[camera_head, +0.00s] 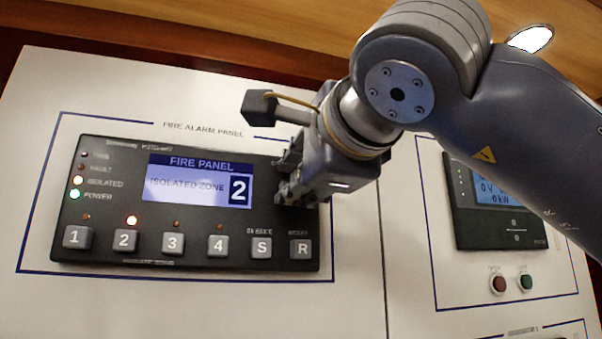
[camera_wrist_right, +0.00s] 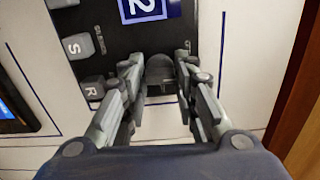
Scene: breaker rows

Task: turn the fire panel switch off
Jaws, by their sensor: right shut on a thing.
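The fire panel (camera_head: 110,239) is a dark box on a pale wall board, with a lit screen (camera_head: 199,180) reading "ISOLATED ZONE 2". The isolated and power lamps are lit, and so is the lamp above button 2. My right gripper (camera_head: 286,196) is at the panel's right side, beside the screen. In the right wrist view its fingers (camera_wrist_right: 160,90) stand on either side of a dark round switch (camera_wrist_right: 160,70) and are shut on it. The gripper hides the switch in the head view. My left gripper is not in view.
Buttons 1 to 4, S and R (camera_head: 302,249) line the panel's lower edge, with R close below the gripper. A second panel with a screen (camera_head: 494,190) is at the right, above a red button (camera_head: 499,284) and a green button (camera_head: 526,281).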

